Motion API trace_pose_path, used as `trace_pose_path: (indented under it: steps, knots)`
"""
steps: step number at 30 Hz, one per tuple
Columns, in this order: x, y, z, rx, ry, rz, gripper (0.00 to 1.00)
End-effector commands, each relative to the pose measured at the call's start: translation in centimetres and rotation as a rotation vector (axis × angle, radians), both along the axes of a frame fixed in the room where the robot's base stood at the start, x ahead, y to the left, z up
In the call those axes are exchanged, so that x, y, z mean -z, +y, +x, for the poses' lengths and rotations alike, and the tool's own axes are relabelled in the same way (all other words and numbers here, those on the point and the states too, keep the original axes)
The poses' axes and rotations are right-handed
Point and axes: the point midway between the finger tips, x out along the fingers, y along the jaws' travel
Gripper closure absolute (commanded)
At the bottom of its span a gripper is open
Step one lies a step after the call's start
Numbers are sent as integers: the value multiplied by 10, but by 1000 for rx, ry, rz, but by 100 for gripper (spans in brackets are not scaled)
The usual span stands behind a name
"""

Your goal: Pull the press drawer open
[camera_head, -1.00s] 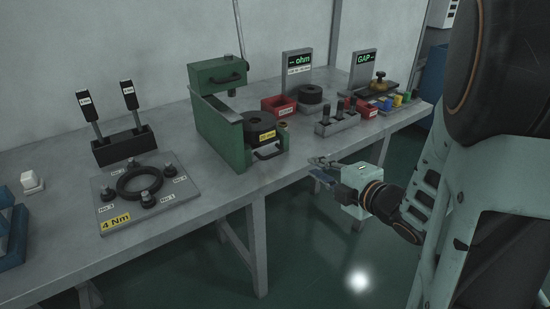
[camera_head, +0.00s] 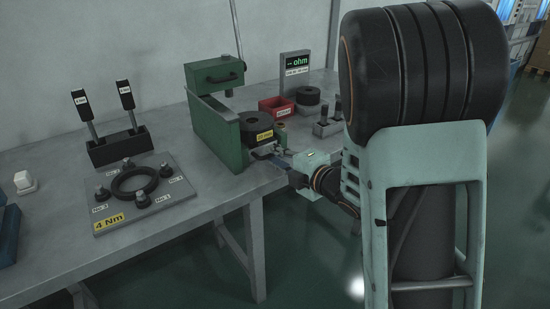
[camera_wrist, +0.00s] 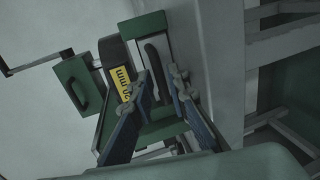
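The green press (camera_head: 218,135) stands on the bench and also shows in the wrist view. Its drawer has a green front (camera_wrist: 149,24) with a black bar handle (camera_wrist: 158,62). In the head view my gripper hides most of the drawer front and handle. A black round part (camera_head: 257,125) with a yellow label sits just above the drawer. My gripper (camera_wrist: 159,78) is open, with blue fingers. Its fingertips lie one on each side of the handle's near end in the wrist view. I cannot tell whether they touch it.
A plate with a black ring (camera_head: 160,205) and a stand with two black-handled tools (camera_head: 119,150) are at the left of the bench (camera_head: 190,205). A red bin (camera_head: 276,106) and an ohm display (camera_head: 296,64) stand behind the gripper. The floor in front is clear.

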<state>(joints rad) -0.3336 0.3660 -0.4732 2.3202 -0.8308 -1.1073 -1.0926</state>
Motion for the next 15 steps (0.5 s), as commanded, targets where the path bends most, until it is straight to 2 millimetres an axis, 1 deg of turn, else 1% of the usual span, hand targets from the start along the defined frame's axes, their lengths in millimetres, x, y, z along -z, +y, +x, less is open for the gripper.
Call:
trace_pose_path:
  steps: [8,12,15]
  knots:
    - [1,1,1,0,1,-1,85]
    - [1,1,1,0,1,-1,99]
    - [1,1,1,0,1,-1,100]
